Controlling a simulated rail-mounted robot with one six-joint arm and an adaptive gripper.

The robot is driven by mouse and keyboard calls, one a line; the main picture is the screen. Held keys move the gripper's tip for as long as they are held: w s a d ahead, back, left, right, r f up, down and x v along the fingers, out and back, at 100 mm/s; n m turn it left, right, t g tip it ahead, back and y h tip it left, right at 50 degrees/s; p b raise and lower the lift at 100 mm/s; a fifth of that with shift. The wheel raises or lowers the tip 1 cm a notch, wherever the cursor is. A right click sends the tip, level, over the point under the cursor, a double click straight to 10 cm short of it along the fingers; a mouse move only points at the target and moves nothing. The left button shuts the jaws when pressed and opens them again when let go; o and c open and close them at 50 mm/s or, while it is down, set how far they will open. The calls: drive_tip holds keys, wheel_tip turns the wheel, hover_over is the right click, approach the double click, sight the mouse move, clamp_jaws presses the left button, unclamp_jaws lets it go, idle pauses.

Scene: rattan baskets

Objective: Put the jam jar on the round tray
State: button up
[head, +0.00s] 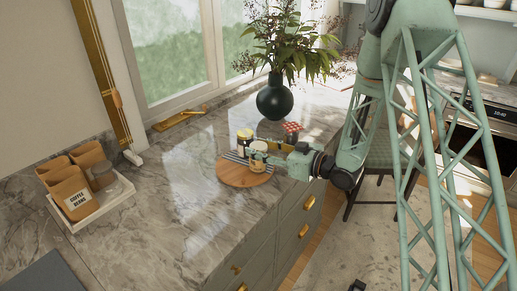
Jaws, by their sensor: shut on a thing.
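My gripper (268,156) reaches in from the right and is shut on a small jar (257,165) with a yellowish body. The held jar is over the round wooden tray (228,174); I cannot tell whether it touches the tray. A second jar (244,139) with a dark lid stands just behind it, at the tray's back edge. A third jar (291,128) with a red patterned lid stands on the counter behind my gripper, apart from the tray, its lower part partly hidden. I cannot read any label to tell which is jam.
A dark vase (275,101) with leafy branches stands behind the jars. A striped cloth (233,157) lies at the tray's back left. The marble counter (185,215) between is clear. A chair (378,165) stands right of the counter.

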drive_tip(key=shift+f, duration=0.15)
drive_tip(key=o, duration=1.3)
drive_tip(key=shift+s+d, duration=0.1)
drive_tip(key=shift+d, duration=0.1)
drive_tip(key=shift+v, duration=5.8)
